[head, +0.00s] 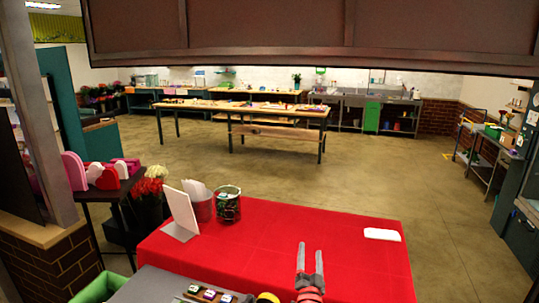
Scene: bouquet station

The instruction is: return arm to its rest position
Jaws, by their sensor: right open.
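My right gripper (309,260) is in the head view, over the front part of the red-covered table (345,228). Its two grey fingers point away from me and stand apart, with nothing between them. The red and dark arm parts below it are mine and run off the bottom edge. My left gripper does not show.
On the red table are a white card on a stand (181,212), a patterned tin (228,204) and a white flat item (382,235). Flower buckets (147,200) stand to the left. A long worktable (250,112) stands behind, with open floor between.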

